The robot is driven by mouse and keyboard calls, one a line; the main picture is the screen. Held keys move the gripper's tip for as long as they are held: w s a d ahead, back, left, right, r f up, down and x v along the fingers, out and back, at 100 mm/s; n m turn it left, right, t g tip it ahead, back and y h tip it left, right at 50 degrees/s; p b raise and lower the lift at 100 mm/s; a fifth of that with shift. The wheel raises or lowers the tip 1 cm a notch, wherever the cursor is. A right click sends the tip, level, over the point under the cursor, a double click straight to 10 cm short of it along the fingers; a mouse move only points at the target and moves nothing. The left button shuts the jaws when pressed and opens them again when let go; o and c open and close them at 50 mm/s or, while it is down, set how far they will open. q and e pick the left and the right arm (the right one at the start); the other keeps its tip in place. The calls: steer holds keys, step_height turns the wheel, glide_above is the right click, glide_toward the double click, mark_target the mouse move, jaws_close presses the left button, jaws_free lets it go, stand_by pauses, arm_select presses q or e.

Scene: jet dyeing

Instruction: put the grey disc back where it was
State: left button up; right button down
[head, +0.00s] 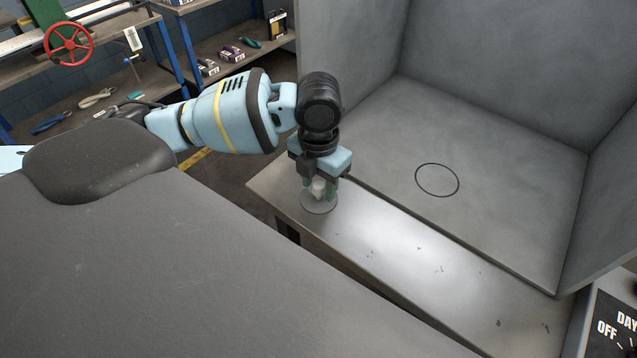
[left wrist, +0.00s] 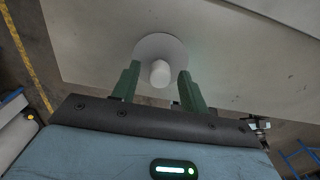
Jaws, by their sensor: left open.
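The grey disc (head: 318,205) lies flat on the metal bench near its left end. A pale round knob (left wrist: 160,73) stands up from the middle of the disc (left wrist: 160,47) in the left wrist view. My left gripper (head: 319,190) is directly above the disc, pointing down. Its two green fingers (left wrist: 157,88) are open, one on each side of the knob, with gaps between them and the knob. My right gripper is not in view.
A grey booth with tall walls stands at the right; a black circle outline (head: 437,180) is drawn on its bare floor. The metal bench (head: 420,255) is clear to the right of the disc. Shelves with tools (head: 220,60) stand at the back left.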

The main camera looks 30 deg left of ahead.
mark_target(319, 185)
arm_select(q)
step_height(319, 185, up, 12)
steer(key=shift+f+p, duration=0.25)
steer(key=shift+p, duration=0.1)
